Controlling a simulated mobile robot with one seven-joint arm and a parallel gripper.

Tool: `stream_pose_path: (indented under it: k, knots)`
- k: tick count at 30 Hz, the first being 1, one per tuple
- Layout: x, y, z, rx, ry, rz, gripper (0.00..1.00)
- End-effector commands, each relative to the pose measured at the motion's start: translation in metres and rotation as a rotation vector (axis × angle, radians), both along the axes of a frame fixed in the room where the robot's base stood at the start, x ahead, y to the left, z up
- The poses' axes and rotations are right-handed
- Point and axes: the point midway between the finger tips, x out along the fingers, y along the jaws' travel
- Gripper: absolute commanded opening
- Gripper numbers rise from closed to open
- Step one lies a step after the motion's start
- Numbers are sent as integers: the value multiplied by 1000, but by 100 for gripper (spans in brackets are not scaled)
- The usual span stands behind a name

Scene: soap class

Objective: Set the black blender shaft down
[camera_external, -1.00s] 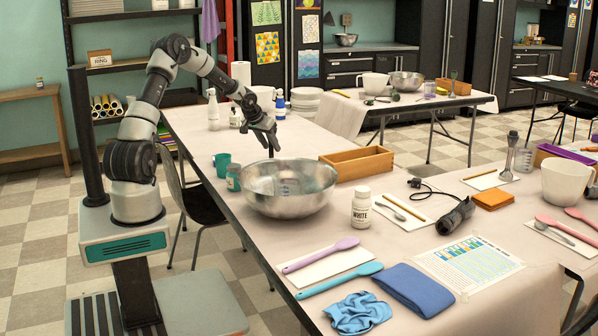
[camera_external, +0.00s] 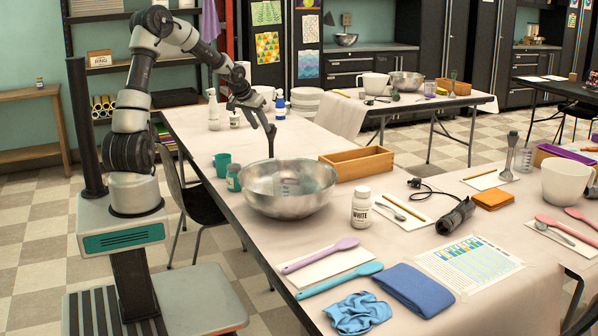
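My gripper (camera_external: 246,105) is above the table, behind the large metal bowl, with its dark fingers pointing down. A dark, slim upright piece (camera_external: 271,145), which looks like the black blender shaft, shows just below and right of the fingers. Its lower end meets or passes behind the bowl's far rim, so I cannot see what it rests on. Its upper end overlaps the dark finger in the picture. I cannot tell whether the fingers hold it or are apart from it.
The metal bowl (camera_external: 290,190) is in front. A wooden box (camera_external: 357,163) stands to its right, teal cups (camera_external: 222,166) to its left. A spray bottle (camera_external: 213,110) and small bottles stand behind. A black corded blender body (camera_external: 455,216) lies further right. Table between bottles and box is clear.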

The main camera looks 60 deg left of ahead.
Motion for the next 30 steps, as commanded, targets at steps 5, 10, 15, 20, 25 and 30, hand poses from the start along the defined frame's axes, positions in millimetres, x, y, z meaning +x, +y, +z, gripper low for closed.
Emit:
stream_pose_path:
  k: [5,10,15,20,25,30]
  knots:
    - [-16,-85,51,78,68,-105,37]
    - [-76,-189,102,126,115,-215,37]
    - [-155,-273,126,93,106,-332,37]
    - [-215,-321,125,19,85,-443,37]
    - [-244,-342,119,-33,77,-505,37]
    - [-247,-344,117,-40,78,-514,37]
